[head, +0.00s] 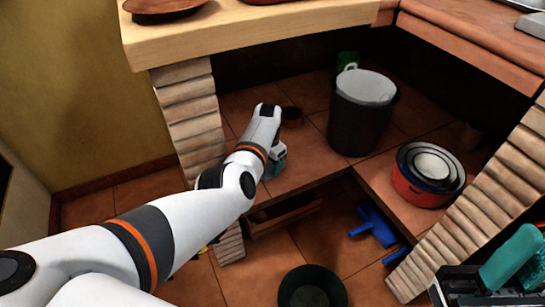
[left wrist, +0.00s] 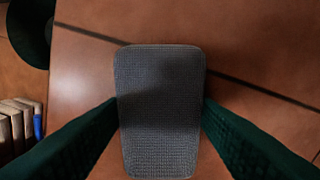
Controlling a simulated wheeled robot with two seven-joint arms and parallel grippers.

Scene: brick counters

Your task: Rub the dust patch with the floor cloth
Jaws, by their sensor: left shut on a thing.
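The floor cloth (left wrist: 160,150) is a grey, woven-looking pad with rounded corners. In the left wrist view it sits between the two dark green fingers of my left gripper, which is shut on it. In the head view my left gripper (head: 277,162) is low at the tiled ledge under the counter, partly hidden by my arm, and the cloth cannot be made out there. I cannot make out the dust patch in either view. A teal finger of what looks like my right gripper (head: 508,260) shows at the bottom right corner; its jaw opening is unclear.
A blue tool (head: 372,225) and a dark bowl (head: 312,288) are lower down. The wooden counter (head: 250,32) overhangs.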

